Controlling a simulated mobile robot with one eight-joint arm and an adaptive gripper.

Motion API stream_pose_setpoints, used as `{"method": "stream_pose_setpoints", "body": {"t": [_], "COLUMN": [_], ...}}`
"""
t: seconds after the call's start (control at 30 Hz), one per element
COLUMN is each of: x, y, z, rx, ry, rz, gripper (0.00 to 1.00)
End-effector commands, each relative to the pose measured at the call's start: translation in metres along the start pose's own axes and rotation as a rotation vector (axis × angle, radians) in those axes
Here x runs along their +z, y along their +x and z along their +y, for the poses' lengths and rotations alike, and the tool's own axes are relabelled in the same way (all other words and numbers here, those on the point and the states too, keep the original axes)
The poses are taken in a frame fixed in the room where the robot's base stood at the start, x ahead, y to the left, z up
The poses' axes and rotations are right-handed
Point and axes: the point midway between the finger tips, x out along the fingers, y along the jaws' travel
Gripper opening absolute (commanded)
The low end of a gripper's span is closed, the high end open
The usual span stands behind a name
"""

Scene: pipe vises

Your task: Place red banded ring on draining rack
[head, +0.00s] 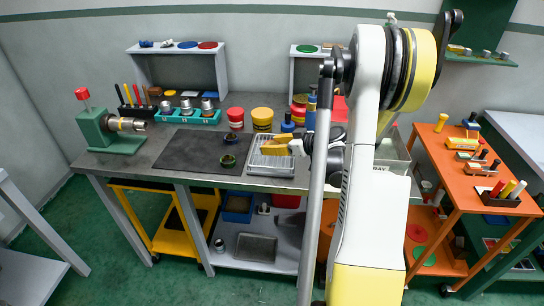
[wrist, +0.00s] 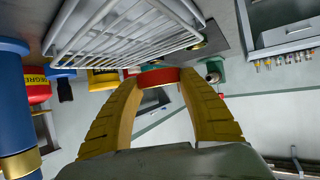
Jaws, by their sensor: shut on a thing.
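My gripper (wrist: 160,80) has two yellow fingers, shut on the red banded ring (wrist: 158,76), which shows as a red curved band between the fingertips in the wrist view. The draining rack (wrist: 105,38) is a white wire rack at the upper left of that view, close beside the ring with no clear contact. In the head view, the draining rack (head: 260,166) lies on the workbench, and my gripper (head: 268,143) is at its far part, seemingly just above it. I cannot make out the held ring in the head view, and the gripper hides part of the rack.
A dark mat (head: 190,150) left of the rack bears a green-rimmed ring (head: 228,161) and a dark ring (head: 231,139). A blue bottle (head: 311,112) stands near my arm. A green vise (head: 112,135) is at far left.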

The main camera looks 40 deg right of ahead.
Motion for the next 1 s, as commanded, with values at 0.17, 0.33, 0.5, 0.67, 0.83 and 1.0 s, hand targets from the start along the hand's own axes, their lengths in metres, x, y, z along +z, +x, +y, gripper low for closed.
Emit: {"method": "stream_pose_setpoints", "body": {"t": [0.17,0.33,0.5,0.67,0.83,1.0], "x": [0.027,0.034,0.034,0.036,0.035,0.034], "y": [0.013,0.016,0.016,0.017,0.016,0.016], "z": [0.001,0.001,0.001,0.001,0.001,0.001], "rx": [0.000,0.000,0.000,0.000,0.000,0.000], "ry": [0.000,0.001,0.001,0.000,0.000,0.000], "rz": [0.000,0.000,0.000,0.000,0.000,0.000], "gripper": [0.14,0.14,0.14,0.66,0.68,0.68]}}
